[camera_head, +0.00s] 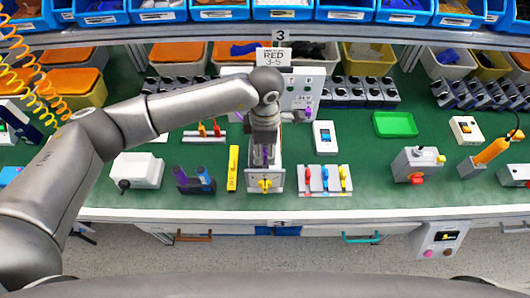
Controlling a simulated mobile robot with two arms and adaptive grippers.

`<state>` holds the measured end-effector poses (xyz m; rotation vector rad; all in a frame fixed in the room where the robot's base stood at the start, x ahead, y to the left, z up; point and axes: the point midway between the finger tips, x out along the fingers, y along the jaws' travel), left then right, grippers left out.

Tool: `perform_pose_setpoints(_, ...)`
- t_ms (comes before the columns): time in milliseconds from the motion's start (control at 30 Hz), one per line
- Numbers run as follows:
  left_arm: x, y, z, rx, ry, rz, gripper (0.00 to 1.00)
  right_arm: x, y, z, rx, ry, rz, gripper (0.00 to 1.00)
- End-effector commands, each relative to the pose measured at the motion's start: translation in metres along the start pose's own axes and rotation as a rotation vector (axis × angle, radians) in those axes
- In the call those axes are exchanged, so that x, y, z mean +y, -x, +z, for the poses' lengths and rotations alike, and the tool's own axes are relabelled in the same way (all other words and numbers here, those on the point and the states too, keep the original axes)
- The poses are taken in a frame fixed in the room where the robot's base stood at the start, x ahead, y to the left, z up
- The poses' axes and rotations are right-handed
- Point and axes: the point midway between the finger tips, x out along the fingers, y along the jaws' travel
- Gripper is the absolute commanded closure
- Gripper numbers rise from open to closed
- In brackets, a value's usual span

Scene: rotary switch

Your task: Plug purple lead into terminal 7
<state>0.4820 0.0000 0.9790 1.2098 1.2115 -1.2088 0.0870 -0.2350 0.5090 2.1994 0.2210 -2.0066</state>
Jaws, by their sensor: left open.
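My left arm comes in from the left and reaches over the bench's middle. My left gripper (265,158) points down, open, over the back of a white box with a yellow knob (265,184). A narrow purple piece, perhaps the purple lead (265,153), shows between the fingers; I cannot tell whether they touch it. A light upright panel (301,90) with small sockets stands behind, partly hidden by my arm. Small purple spots show near its lower edge. Terminal 7 cannot be made out at this size. My right gripper is not in view.
A yellow upright piece (233,168) and a dark holder with purple and blue pieces (194,180) stand left of the box. A white block with red, blue and yellow levers (325,179) stands right. A green tray (394,124) lies farther right.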

Motion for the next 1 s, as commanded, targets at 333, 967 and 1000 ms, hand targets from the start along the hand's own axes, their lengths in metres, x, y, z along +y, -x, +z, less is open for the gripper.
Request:
perform_pose_setpoints(333,-0.001,-0.026,0.000,-0.002,-0.001,0.001,0.59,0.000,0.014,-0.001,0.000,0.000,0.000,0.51)
perform_pose_setpoints(967,-0.001,-0.026,0.000,-0.002,-0.001,0.001,0.98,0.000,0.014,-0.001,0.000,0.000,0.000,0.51)
perform_pose_setpoints(1000,-0.001,-0.026,0.000,-0.002,-0.001,0.001,0.98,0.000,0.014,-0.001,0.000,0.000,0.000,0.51)
